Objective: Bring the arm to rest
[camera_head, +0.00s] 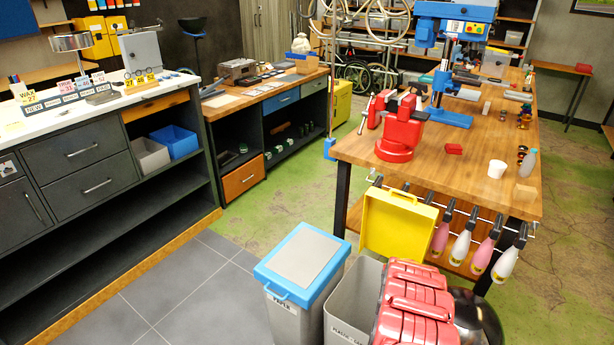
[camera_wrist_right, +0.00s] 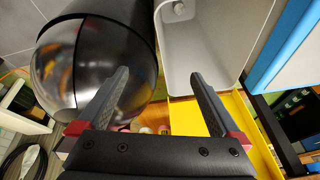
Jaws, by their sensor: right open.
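My right gripper (camera_wrist_right: 158,75) is in the right wrist view. Its two dark fingers with red bases are spread wide apart, and nothing is between them. It is above the floor bins, with a dark domed bin (camera_wrist_right: 95,65) under its left finger and an open grey bin (camera_wrist_right: 208,45) beyond its right finger. In the head view this gripper is hidden. My left gripper is in neither view.
The blue-lidded paper bin (camera_head: 300,265), the grey bin (camera_head: 345,305) and the dark round bin (camera_head: 478,318) stand close together. A yellow case (camera_head: 398,222) is behind them. The wooden workbench (camera_head: 455,170) is at right. Grey floor (camera_head: 185,285) is clear at left.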

